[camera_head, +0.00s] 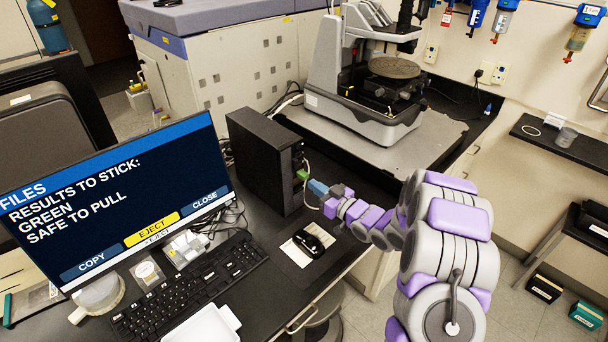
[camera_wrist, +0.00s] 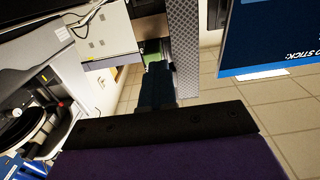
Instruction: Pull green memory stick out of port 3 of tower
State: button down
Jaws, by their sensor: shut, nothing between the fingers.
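The black tower (camera_head: 262,165) stands on the desk beside the monitor. The green memory stick (camera_head: 302,175) sticks out of its front panel. The port number cannot be read. My gripper (camera_head: 314,186) is just in front of the stick, with its blue fingers pointing at the tower. In the wrist view, the dark fingers of my gripper (camera_wrist: 156,72) are together, and a green patch of the stick (camera_wrist: 152,46) shows just beyond their tips. The gripper is shut and empty. Whether the fingertips touch the stick cannot be told.
The monitor (camera_head: 120,190) reads "RESULTS TO STICK: GREEN SAFE TO PULL", with EJECT in yellow. A keyboard (camera_head: 190,285) and a mouse (camera_head: 308,242) on a mat (camera_head: 290,253) lie in front. A white cable hangs by the tower's front. The profiler (camera_head: 365,105) stands behind.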

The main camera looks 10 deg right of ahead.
jog(key=shift+a, duration=0.45)
jog(key=c, duration=1.4)
grip_release()
jog(key=shift+d, duration=0.4)
jog(key=shift+a, duration=0.2)
jog(key=shift+c, duration=0.2)
jog(key=shift+v, duration=2.55)
